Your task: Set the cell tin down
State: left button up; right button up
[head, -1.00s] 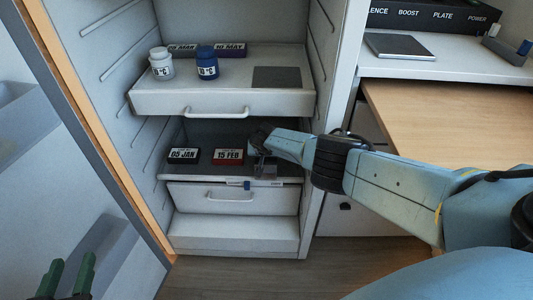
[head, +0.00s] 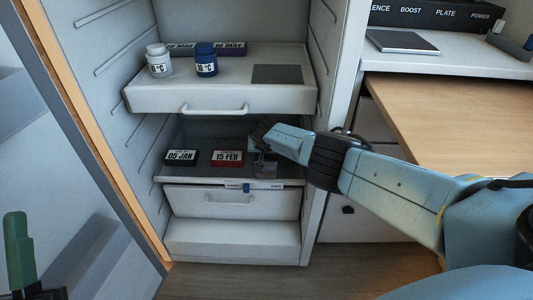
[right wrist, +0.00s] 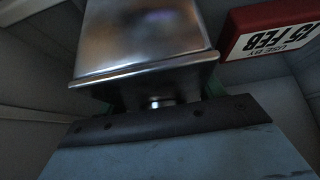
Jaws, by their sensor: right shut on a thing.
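The cell tin (right wrist: 145,40) is a shiny metal box that fills the upper middle of the right wrist view. My right gripper (right wrist: 155,103) is shut on it, with bits of green finger showing at its sides. In the head view my right gripper (head: 262,149) reaches into the lower shelf (head: 208,175) of the cabinet, right of the red 15 FEB block (head: 227,158). The tin is small and grey there, and I cannot tell whether it touches the shelf. My left gripper (head: 20,252) shows only partly at the lower left edge, a green finger upright.
A dark 05 JAN block (head: 181,157) sits left of the red one. Above, a pulled-out drawer shelf (head: 220,101) holds a white jar (head: 159,61), a blue jar (head: 206,60) and a dark square pad (head: 277,74).

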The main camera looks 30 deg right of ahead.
jog(key=o, duration=1.1)
jog(key=shift+f, duration=0.1)
